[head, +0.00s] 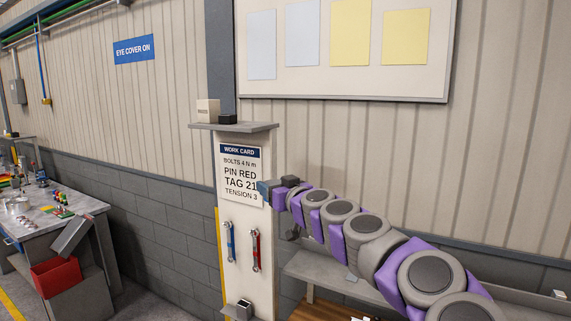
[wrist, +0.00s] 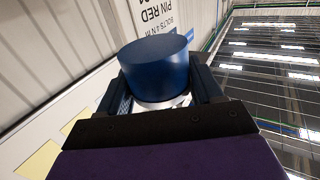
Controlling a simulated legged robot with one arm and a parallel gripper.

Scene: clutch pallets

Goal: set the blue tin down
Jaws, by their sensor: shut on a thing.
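The blue tin (wrist: 155,66) is a short dark blue cylinder. In the wrist view it sits between the two fingers of my gripper (wrist: 162,88), which is shut on it. In the head view my gripper (head: 270,187) is in front of the white work card (head: 240,172), at its lower right. Only a small blue patch shows at the gripper's tip there, and I cannot tell whether it is the tin or a finger. The tin's underside and what lies beneath it cannot be made out.
The card hangs on a pale post with a grey top shelf (head: 234,126) bearing a cream box (head: 208,110). Blue (head: 230,242) and red (head: 255,249) wrenches hang below. A grey bench (head: 335,271) is under my arm. A cluttered table (head: 65,220) and red bin (head: 57,276) stand left.

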